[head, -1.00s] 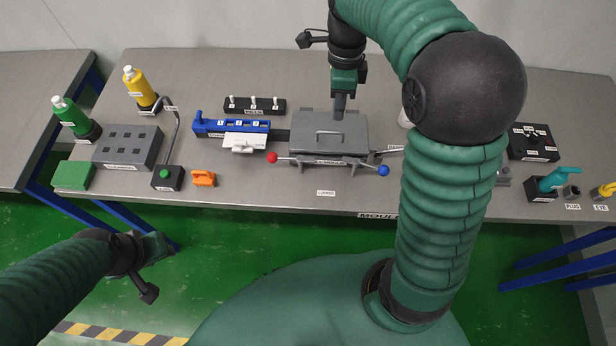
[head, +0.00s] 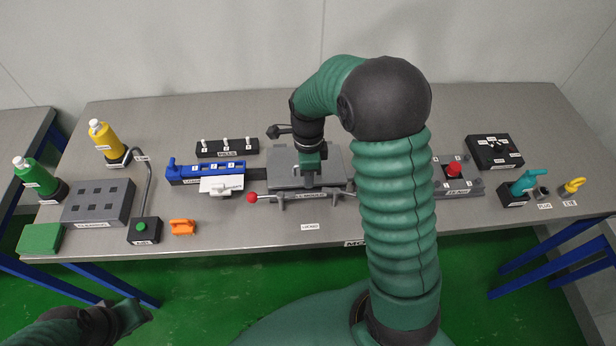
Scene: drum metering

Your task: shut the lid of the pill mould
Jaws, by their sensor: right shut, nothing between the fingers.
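The pill mould (head: 285,180) is a grey box at the middle of the bench. Its grey lid (head: 333,158) looks flat over the box; I cannot tell whether it is fully seated. My right gripper (head: 308,183) is shut and empty, pointing down at the lid's middle. It hides the lid's handle, and I cannot tell whether it touches the lid.
A blue slide unit (head: 190,173) with a white piece (head: 222,187) stands left of the mould. A pill rack (head: 227,148) is behind it. An orange clip (head: 183,227) lies at front left. A red button (head: 454,169) stands on the right. The bench front is mostly clear.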

